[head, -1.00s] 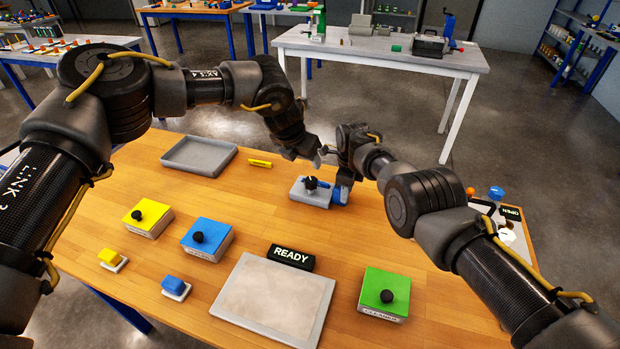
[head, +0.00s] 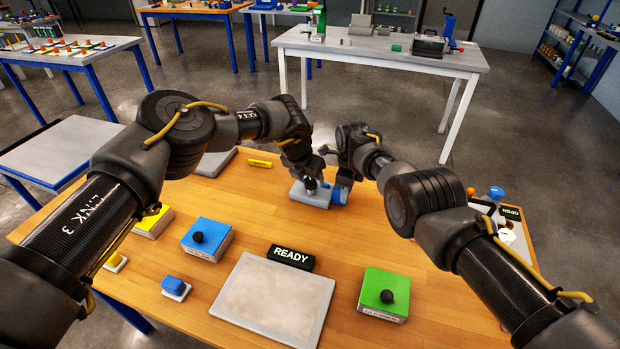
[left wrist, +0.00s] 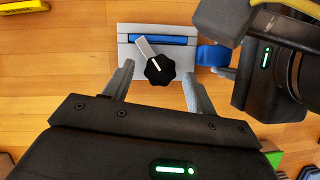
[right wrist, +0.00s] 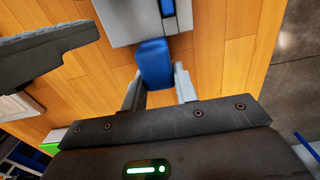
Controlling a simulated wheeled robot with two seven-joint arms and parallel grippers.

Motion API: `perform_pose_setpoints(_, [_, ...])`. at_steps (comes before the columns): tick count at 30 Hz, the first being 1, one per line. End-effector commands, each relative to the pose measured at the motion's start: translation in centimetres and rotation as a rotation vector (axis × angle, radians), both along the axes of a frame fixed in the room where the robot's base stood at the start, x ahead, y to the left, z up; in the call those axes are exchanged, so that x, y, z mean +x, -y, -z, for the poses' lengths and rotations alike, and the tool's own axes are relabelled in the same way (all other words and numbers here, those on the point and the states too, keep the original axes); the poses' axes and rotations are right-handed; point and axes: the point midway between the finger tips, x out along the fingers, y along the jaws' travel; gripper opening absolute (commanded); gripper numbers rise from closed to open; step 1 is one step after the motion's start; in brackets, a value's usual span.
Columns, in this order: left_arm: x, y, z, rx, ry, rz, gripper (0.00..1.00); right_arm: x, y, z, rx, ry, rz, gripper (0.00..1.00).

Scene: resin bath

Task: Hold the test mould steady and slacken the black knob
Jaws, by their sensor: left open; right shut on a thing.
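The test mould (head: 312,199) is a grey block with a blue strip on top, at the far middle of the wooden table. Its black knob (left wrist: 159,70) has a white line and a pale pointer, and shows clearly in the left wrist view. My left gripper (left wrist: 158,78) is open, with its fingers on either side of the knob and gaps showing. My right gripper (right wrist: 159,75) is shut on the mould's blue handle (right wrist: 155,60) at the block's right side. In the head view my left gripper partly hides the knob.
A yellow marker-like piece (head: 259,163) lies behind and left of the mould. Blue (head: 208,238) and green (head: 385,293) blocks with black knobs stand nearer, beside a pale framed plate (head: 272,300) and a READY sign (head: 291,257). Bare table lies in front of the mould.

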Motion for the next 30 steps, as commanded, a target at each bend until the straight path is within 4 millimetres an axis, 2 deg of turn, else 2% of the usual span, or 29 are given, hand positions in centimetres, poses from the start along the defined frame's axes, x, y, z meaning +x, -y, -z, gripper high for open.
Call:
perform_pose_setpoints(4, [0.33,0.22,0.93,0.000,0.000,0.000,0.57,0.03,-0.01,-0.02,0.001,0.001,0.000,0.00])
perform_pose_setpoints(14, [0.43,0.28,1.13,-0.001,0.001,0.001,0.57,0.04,0.00,-0.02,0.001,0.001,0.000,0.00])
perform_pose_setpoints(24, [0.42,0.26,1.12,0.000,0.001,0.000,0.12,0.04,0.00,-0.02,0.001,0.001,0.000,0.00])
perform_pose_setpoints(30, [0.42,0.28,1.12,0.000,0.001,-0.013,0.12,0.04,0.00,-0.02,0.001,0.001,0.000,0.00])
